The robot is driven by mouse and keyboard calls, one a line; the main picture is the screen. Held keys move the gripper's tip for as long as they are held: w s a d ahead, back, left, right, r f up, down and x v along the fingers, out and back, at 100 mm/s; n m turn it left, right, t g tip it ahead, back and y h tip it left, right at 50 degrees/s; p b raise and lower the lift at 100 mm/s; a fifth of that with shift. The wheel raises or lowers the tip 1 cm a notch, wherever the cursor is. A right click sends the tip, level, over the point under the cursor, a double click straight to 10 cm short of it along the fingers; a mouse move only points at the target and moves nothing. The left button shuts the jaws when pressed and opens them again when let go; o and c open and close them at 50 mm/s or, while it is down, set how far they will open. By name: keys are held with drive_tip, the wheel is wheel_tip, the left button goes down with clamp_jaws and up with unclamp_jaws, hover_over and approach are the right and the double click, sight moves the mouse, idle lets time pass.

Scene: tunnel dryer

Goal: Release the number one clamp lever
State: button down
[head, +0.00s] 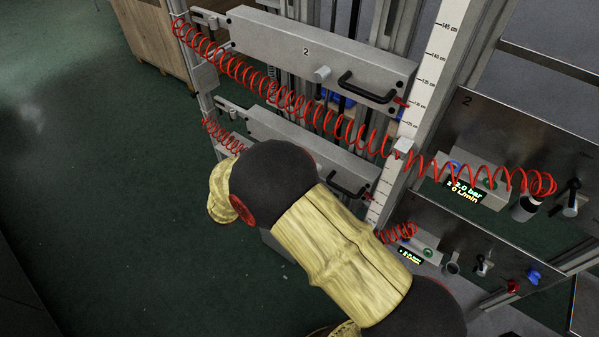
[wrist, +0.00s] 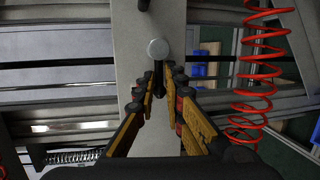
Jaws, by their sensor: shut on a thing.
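The lower grey beam (head: 285,137) runs behind my arm in the head view; my arm hides its middle and my gripper there. In the wrist view the grey beam (wrist: 128,25) runs up the picture with a round silver knob (wrist: 158,48) on it. A short black lever (wrist: 160,66) shows just below the knob and runs in between the fingers. I take it to be the number one clamp lever; no number shows on this beam. My gripper (wrist: 161,82) is shut on this lever. The fingers partly hide it.
The upper beam marked 2 (head: 260,43) has its own silver knob and black handle (head: 365,92). Red coiled hoses (head: 290,100) hang across the frame. A vertical scale (head: 435,60) and panels with displays (head: 465,192) stand at right. Green floor (head: 100,150) at left is clear.

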drive_tip(key=shift+r+m, duration=0.2)
drive_tip(key=shift+m, duration=0.1)
drive_tip(key=c, duration=2)
unclamp_jaws()
drive_tip(key=shift+o, duration=0.2)
drive_tip(key=v, duration=1.2)
